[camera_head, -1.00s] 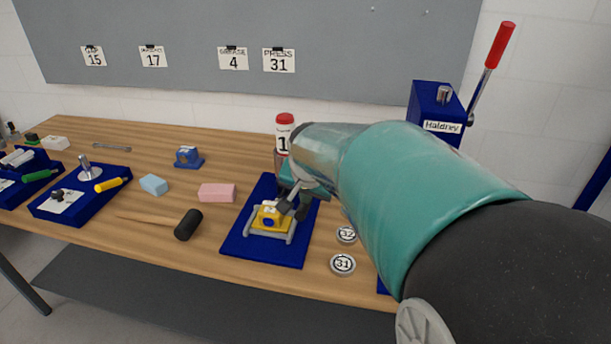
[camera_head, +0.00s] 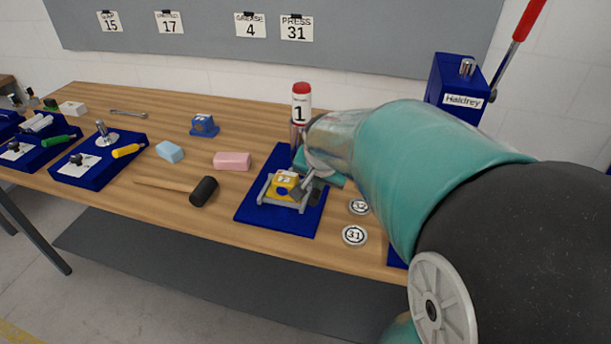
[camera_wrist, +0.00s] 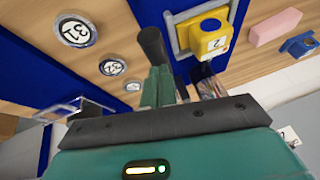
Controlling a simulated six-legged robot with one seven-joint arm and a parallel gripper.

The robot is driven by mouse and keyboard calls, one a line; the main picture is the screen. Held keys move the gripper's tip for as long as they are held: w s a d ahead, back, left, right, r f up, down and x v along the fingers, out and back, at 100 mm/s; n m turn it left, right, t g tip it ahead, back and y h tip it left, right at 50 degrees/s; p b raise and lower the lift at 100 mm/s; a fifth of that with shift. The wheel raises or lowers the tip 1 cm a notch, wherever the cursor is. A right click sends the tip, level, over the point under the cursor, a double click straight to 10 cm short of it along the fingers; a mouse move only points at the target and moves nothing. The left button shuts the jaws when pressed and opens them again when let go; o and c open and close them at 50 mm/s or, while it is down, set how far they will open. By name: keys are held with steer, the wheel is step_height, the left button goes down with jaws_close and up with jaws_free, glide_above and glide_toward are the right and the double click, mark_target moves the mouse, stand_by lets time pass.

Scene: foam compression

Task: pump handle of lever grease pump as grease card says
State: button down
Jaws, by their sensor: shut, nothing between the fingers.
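A red-capped cylinder (camera_head: 301,101) marked "1" stands at the back of a blue base plate (camera_head: 266,222); it seems to be the grease pump. My gripper (camera_head: 318,180) is beside its lower part, partly hidden by my forearm. In the wrist view the fingers (camera_wrist: 165,84) are shut and empty, close to a black handle (camera_wrist: 151,44). Contact is unclear. A yellow block (camera_head: 285,184) with a number tag sits in a grey frame on the plate; it also shows in the wrist view (camera_wrist: 209,36). The grease card (camera_head: 250,25) on the board reads 4.
Discs marked 31 (camera_head: 354,235) and 32 (camera_head: 358,207) lie right of the plate. A mallet (camera_head: 203,191) and pink block (camera_head: 232,160) lie left. A blue Haldrey machine (camera_head: 452,88) with a red-handled lever stands at the back right.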

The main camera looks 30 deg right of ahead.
steer(key=s+a+v, duration=0.1)
steer(key=v, duration=1.1)
steer(key=shift+s+f, duration=0.2)
steer(key=shift+f, duration=0.15)
